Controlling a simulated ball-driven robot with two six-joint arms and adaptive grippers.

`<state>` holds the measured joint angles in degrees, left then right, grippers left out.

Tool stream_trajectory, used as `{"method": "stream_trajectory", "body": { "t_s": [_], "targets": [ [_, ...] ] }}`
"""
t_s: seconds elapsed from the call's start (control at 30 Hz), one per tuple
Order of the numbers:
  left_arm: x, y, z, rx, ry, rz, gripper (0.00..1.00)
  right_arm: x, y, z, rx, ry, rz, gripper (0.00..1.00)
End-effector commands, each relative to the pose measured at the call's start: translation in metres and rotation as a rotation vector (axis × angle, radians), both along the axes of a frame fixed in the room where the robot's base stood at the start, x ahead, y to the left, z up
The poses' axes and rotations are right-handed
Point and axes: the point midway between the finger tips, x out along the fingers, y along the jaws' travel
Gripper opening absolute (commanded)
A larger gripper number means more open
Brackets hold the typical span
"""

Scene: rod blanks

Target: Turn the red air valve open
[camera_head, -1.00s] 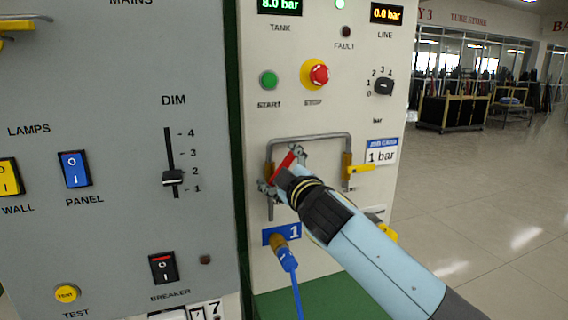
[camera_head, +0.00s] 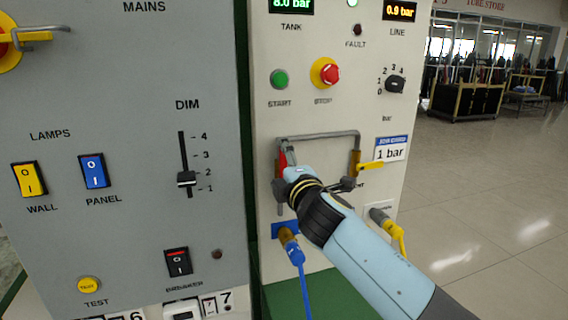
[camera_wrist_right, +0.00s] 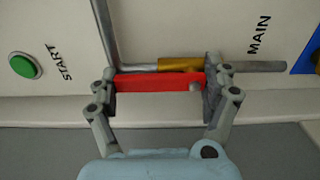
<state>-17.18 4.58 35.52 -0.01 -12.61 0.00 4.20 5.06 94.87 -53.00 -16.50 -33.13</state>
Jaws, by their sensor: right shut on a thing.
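The red air valve handle (camera_head: 283,160) is on the left pipe of the cream panel, mostly hidden behind my right gripper (camera_head: 284,170). In the right wrist view the red handle (camera_wrist_right: 160,82) lies between the two fingers of the gripper (camera_wrist_right: 161,87), which are shut on its ends. The handle runs parallel to the pipe, beside its brass body (camera_wrist_right: 180,65). The line display (camera_head: 400,11) reads 0.9 bar. The job card (camera_head: 390,150) reads 1 bar. My left gripper is not in view.
A yellow-handled valve (camera_head: 369,166) is on the right pipe, close to my right wrist. A blue hose (camera_head: 298,262) and a yellow hose (camera_head: 397,235) hang below. The red stop button (camera_head: 329,74), green start button (camera_head: 279,79) and black dial (camera_head: 396,85) sit above.

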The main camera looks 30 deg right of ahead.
Motion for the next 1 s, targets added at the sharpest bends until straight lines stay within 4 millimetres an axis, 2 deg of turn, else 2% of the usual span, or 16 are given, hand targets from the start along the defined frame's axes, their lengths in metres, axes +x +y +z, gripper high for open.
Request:
{"method": "stream_trajectory", "body": {
  "t_s": [0.03,0.47,0.5,0.63,0.87,1.0],
  "targets": [
    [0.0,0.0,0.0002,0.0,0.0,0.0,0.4,-0.0014,0.0006,-0.0052,-0.002,0.011,-0.001,0.24],
    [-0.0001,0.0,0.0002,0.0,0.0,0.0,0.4,-0.0015,0.0008,-0.0059,-0.012,0.013,-0.001,0.24],
    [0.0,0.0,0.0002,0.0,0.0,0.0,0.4,-0.0014,0.0007,-0.006,-0.012,0.013,-0.001,0.85],
    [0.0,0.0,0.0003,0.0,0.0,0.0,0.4,-0.0011,0.0007,-0.0049,-0.012,0.011,0.0,1.0],
    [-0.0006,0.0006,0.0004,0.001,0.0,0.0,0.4,-0.0006,0.0005,-0.0024,-0.012,0.007,0.0,1.0],
    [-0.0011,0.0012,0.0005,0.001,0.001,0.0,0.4,-0.0082,0.0026,-0.0032,-0.011,0.008,0.0,1.0]
  ]
}}
